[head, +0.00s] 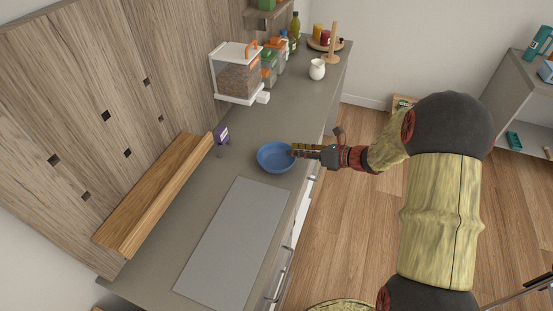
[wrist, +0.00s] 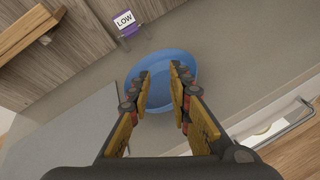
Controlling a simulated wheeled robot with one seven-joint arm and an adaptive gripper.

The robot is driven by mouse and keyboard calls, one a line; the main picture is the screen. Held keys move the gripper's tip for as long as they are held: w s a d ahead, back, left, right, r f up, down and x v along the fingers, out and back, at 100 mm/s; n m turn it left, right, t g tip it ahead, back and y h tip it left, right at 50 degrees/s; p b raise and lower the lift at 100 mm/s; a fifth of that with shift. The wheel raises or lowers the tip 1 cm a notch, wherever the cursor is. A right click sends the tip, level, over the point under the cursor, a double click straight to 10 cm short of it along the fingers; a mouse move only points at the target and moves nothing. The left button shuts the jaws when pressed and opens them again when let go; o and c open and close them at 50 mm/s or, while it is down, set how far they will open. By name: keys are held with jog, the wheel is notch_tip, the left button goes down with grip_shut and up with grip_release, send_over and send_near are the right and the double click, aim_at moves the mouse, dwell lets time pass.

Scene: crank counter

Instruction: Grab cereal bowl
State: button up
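The blue cereal bowl (head: 272,156) stands upright on the grey counter and looks empty. In the wrist view the bowl (wrist: 160,64) lies just ahead of and between my fingertips. My gripper (head: 293,151) reaches in from the right, with its tips at the bowl's right rim. In the wrist view my gripper (wrist: 161,80) is open, its two fingers apart with nothing held between them. The fingertips overlap the near part of the bowl. I cannot tell whether they touch the rim or are just above it.
A purple label stand (wrist: 126,22) reading "LOW" is behind the bowl. A grey board (head: 232,243) lies on the counter nearby. A clear cereal dispenser (head: 237,75) and a white jug (head: 317,69) stand farther along. A wooden ledge (head: 155,193) runs along the wall.

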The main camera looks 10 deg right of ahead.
aim_at(282, 146)
jog(key=d, duration=0.1)
jog(key=w+f+m, duration=0.1)
jog(key=d+f+m+t, duration=0.1)
jog(key=shift+w+d+h, duration=0.25)
jog(key=shift+d+h, duration=0.05)
jog(key=shift+d, duration=0.05)
jog(key=shift+w+d+f+m, duration=0.1)
jog(key=shift+w+f+m, duration=0.1)
jog(key=shift+f+m, duration=0.1)
jog(key=b+x, duration=0.2)
jog(key=x, duration=0.5)
jog(key=shift+w+f+b, duration=0.1)
jog(key=shift+w+b, duration=0.25)
jog(key=shift+b, duration=0.05)
jog(key=c, duration=0.4)
grip_shut()
